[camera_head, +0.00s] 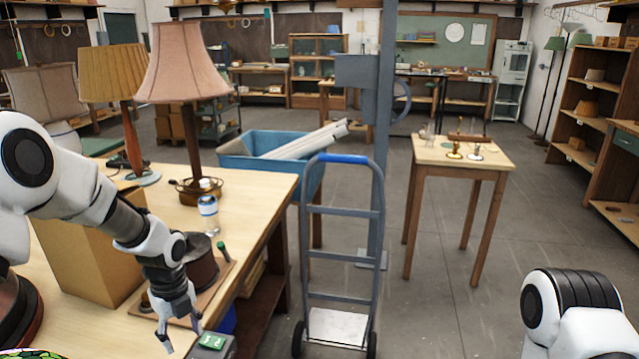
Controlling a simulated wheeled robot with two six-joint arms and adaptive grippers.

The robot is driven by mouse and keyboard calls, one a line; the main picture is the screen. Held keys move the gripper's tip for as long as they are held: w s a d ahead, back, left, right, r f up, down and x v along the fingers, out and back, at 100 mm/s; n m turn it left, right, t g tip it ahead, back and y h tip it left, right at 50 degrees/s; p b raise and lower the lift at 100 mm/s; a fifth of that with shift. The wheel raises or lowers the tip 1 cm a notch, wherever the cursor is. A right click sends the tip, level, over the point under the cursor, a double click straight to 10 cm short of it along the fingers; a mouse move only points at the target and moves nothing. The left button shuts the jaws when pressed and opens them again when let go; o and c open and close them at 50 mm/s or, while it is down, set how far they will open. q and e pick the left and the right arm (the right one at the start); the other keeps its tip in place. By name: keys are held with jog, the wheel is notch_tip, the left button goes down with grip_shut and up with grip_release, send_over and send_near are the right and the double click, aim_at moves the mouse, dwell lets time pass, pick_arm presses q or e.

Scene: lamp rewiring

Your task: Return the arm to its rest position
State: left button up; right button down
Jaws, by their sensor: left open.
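My left arm comes in from the left over the wooden workbench (262,186). My left gripper (182,338) points down near the bench's front edge, with its fingers apart and nothing seen between them. It is just left of a small dark box with a green label (212,342); I cannot tell whether they touch. Of my right arm only a white and black part shows at the lower right; its gripper is out of view.
On the bench stand a pink-shaded lamp (186,62), a yellow-shaded lamp (113,72), a cardboard box (88,255) and a small bottle (208,214). A hand truck (343,240) stands right of the bench. A small table (462,155) is beyond, with open floor around it.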

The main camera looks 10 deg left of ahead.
pick_arm(q)
jog(key=s+d+f+g, duration=0.4)
jog(key=s+f, duration=1)
jog(key=f, duration=0.1)
jog(key=s+d+f+n, duration=0.3)
jog(key=s+f+n, duration=0.1)
jog(key=s+n, duration=0.45)
jog(key=s+d+f+n, duration=0.2)
jog(key=s+f+n, duration=0.2)
jog(key=s+n, duration=0.45)
jog(key=w+n+t, duration=0.1)
jog(key=n, duration=0.1)
jog(key=w+n+t, duration=0.1)
jog(key=n+t, duration=0.1)
jog(key=n, duration=0.1)
jog(key=w+n+t, duration=0.1)
jog(key=n, duration=0.2)
jog(key=shift+w+a+r, duration=0.2)
jog(key=shift+a+r, duration=0.05)
jog(key=shift+r, duration=0.1)
